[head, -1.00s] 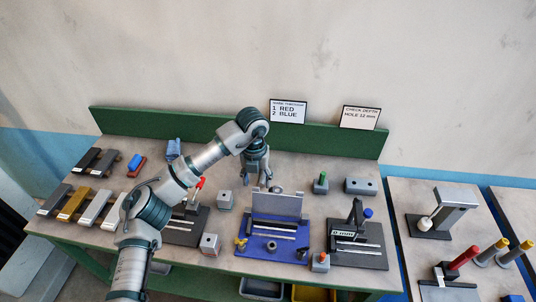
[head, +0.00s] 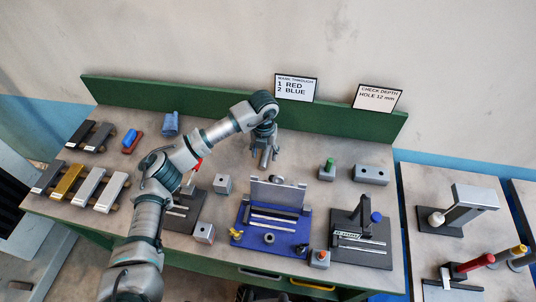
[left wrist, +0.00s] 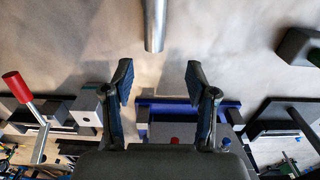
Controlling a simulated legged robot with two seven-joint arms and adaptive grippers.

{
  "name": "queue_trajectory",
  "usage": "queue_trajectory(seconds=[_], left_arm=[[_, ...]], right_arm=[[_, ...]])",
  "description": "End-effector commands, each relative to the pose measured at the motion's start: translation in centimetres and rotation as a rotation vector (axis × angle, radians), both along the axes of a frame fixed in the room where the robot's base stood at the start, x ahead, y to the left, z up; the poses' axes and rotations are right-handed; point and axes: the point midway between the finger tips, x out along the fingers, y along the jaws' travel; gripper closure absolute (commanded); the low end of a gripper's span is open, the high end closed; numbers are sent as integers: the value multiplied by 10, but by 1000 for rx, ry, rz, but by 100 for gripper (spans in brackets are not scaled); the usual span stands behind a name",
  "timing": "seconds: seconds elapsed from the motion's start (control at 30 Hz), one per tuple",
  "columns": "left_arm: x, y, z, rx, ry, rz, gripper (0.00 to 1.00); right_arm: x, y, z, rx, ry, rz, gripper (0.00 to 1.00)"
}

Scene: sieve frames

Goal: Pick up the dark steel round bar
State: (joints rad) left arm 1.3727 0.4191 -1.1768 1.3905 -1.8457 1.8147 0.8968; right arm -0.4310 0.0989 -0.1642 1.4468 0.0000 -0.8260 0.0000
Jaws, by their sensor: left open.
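A grey steel round bar (left wrist: 155,22) enters the left wrist view from the top edge, and its near end lies a little beyond my open fingers. Its far end is out of that view. My left gripper (left wrist: 158,80) is open, with nothing between its fingertips; the bar is apart from them and roughly in line with the gap. In the head view my left gripper (head: 265,158) points down over the back middle of the bench, behind the blue fixture, and mostly hides the bar there. My right gripper is not in view.
The blue fixture (head: 244,241) with its upright plate stands in front of my left gripper. Grey blocks (head: 370,174) and a green-pegged block (head: 327,171) stand to the right. Several flat bars (head: 68,181) lie at the left. A green board (head: 200,107) edges the back.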

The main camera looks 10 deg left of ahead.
Motion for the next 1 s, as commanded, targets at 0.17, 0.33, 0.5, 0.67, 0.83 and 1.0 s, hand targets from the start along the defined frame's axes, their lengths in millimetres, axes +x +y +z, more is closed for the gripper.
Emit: queue_trajectory(seconds=[0.17,0.33,0.5,0.67,0.83,1.0], left_arm=[[-1,4,-18,-3,0,1,42],[-2,4,-29,-2,0,1,42],[-3,0,-56,0,2,2,42],[-3,-2,-71,2,-1,1,42],[-3,-1,-71,0,-2,1,42],[-3,1,-71,-1,-1,1,85]], right_arm=[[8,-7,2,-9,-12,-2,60],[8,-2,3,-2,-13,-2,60],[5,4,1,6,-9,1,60],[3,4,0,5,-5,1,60],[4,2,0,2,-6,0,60],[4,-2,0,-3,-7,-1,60]])
